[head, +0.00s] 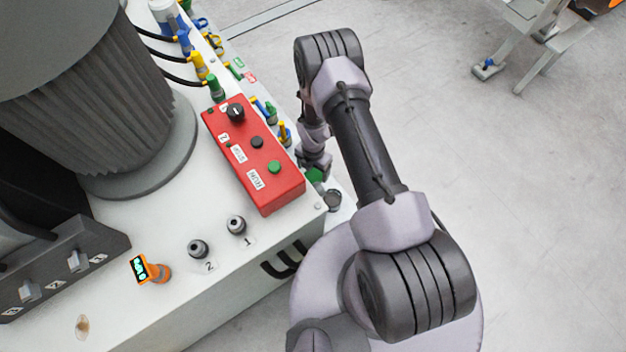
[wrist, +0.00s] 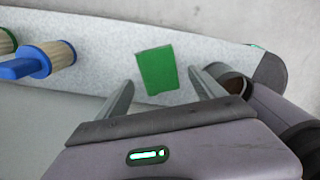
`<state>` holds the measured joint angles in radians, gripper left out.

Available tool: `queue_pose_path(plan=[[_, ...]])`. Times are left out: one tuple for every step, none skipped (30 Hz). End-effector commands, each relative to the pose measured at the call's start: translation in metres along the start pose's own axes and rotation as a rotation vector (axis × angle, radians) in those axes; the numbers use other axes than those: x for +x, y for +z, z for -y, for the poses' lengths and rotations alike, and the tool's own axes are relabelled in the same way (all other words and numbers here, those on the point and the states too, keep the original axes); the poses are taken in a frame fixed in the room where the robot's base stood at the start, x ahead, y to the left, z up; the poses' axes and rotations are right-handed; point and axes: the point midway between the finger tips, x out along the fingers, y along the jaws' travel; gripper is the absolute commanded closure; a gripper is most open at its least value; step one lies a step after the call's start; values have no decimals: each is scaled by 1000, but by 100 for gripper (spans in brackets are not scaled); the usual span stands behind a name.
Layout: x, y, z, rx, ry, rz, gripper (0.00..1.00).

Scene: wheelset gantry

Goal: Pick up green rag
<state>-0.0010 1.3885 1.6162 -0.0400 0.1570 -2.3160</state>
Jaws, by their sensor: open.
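The green rag (wrist: 157,70) lies flat on a light grey surface in the wrist view, ahead of my gripper. My gripper (wrist: 163,90) is open, with one finger on each side of the rag's near end in the picture. Nothing is between the fingers that I can tell is gripped. In the head view a small patch of green (head: 315,175) shows beside my wrist, close to the machine's edge. Most of my gripper is hidden there by my arm.
The red control box (head: 253,155) stands on the white machine top, left of my arm. Coloured connectors (head: 200,66) line its far edge. Open grey floor (head: 540,200) lies to the right.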

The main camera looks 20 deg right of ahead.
Motion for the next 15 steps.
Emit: queue_pose_path(plan=[[13,-2,1,-1,-1,-1,22],[20,-4,2,-1,-1,-1,22],[30,-5,3,-1,-2,-1,22],[35,-4,2,-1,-1,-1,22],[40,-4,2,-1,-1,-1,22],[43,-4,2,0,0,-1,22],[43,-4,2,0,0,0,22],[42,-4,2,0,0,0,22],[41,-4,2,0,0,0,22],[41,-4,2,0,0,0,22],[40,-4,2,0,0,0,22],[40,-4,2,0,0,0,26],[40,-4,2,0,0,0,32],[40,-4,2,0,0,0,38],[40,-4,2,0,0,0,45]])
